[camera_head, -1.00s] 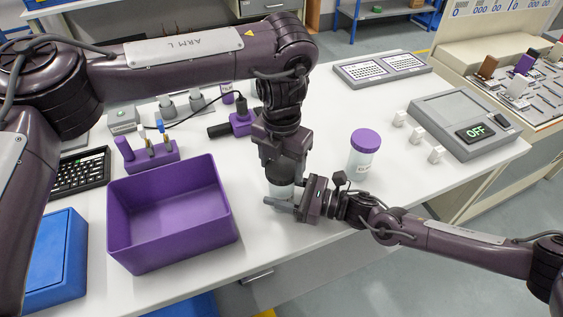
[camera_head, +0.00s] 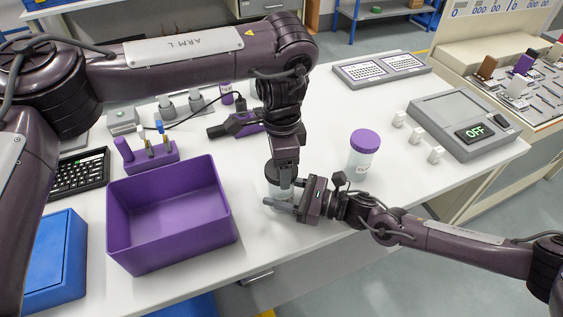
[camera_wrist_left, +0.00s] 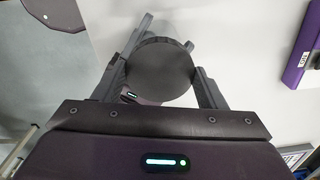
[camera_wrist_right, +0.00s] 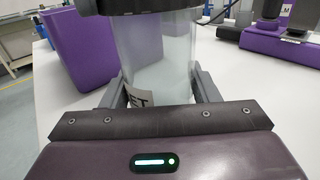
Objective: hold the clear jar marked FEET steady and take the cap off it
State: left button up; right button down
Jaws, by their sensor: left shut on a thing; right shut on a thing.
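The clear jar (camera_head: 279,190) stands on the table in front of me, partly hidden by both grippers. In the right wrist view the jar (camera_wrist_right: 160,55) shows part of its label (camera_wrist_right: 139,97), reading "ET". My right gripper (camera_head: 287,205) is shut around the jar body from the right side. The dark round cap (camera_head: 271,173) sits at the jar's top; in the right wrist view its lower edge (camera_wrist_right: 145,5) shows. My left gripper (camera_head: 283,180) points down from above, shut on the cap. The left wrist view shows the cap (camera_wrist_left: 160,70) between its fingers.
A purple bin (camera_head: 170,250) stands left of the jar. Another jar with a purple lid (camera_head: 365,141) stands to the right, behind my right gripper. White blocks (camera_head: 436,155) and a grey device reading OFF (camera_head: 460,115) are farther right. The jar is close to the table's front edge.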

pick_arm(q)
jog(key=n, duration=0.7)
jog(key=shift+r, duration=0.25)
jog(key=shift+r, duration=0.9)
jog(key=shift+r, duration=2)
pick_arm(e)
jog(key=shift+c, duration=2.2)
grip_release()
